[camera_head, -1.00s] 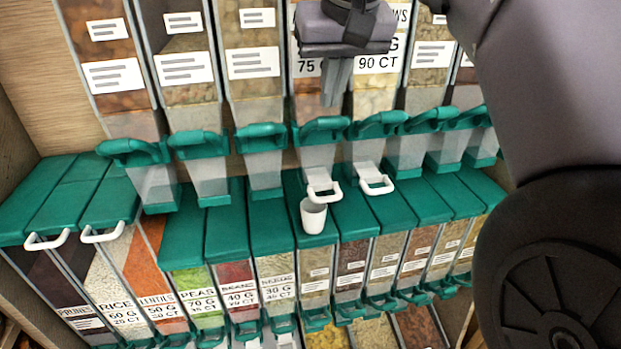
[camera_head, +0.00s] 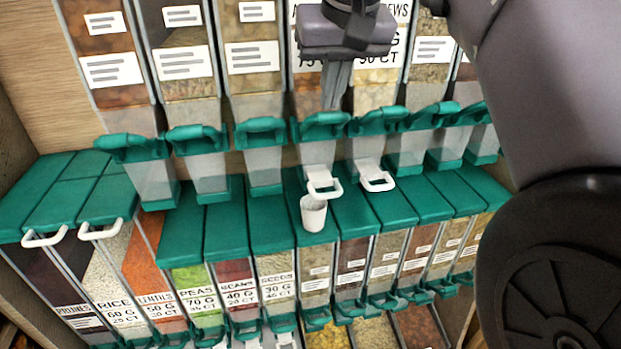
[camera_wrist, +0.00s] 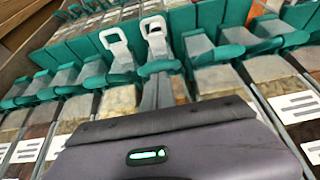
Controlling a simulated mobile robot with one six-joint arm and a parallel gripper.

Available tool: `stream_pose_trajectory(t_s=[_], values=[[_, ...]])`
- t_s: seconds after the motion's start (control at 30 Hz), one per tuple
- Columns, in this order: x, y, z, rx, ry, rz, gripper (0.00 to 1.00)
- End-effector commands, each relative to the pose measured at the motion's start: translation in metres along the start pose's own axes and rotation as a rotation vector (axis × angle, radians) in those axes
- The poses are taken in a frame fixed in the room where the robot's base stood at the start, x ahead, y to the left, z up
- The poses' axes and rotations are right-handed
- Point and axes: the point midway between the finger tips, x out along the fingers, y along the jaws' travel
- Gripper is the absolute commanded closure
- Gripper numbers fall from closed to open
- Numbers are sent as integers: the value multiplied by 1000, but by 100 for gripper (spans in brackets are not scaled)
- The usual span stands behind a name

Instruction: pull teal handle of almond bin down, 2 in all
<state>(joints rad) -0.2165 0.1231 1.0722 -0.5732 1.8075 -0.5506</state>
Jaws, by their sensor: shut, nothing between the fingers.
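The almond bin (camera_head: 305,80) is in the upper row, its label mostly hidden behind my gripper. Its teal handle (camera_head: 325,124) sits at the top of a clear spout with a white loop (camera_head: 322,184) below. In the wrist view the teal handle (camera_wrist: 160,67) lies just beyond my fingertips. My gripper (camera_head: 331,106) is shut and empty, fingers pointing down, just above this handle. I cannot tell if they touch. A small white cup (camera_head: 313,214) stands on the teal lid below the spout, under the white loop.
The neighbouring bin's teal handle (camera_head: 378,121) is close on the right, also with a white loop (camera_head: 376,180). Another teal handle (camera_head: 261,131) is on the left. A lower row of teal-lidded bins (camera_head: 181,235) runs below.

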Motion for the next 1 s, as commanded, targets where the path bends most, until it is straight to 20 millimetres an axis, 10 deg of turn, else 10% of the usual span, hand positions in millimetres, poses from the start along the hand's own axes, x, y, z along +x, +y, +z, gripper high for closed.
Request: stream_pose_trajectory(t_s=[1.0], values=[[38, 0, 27, -1, -3, 1, 100]])
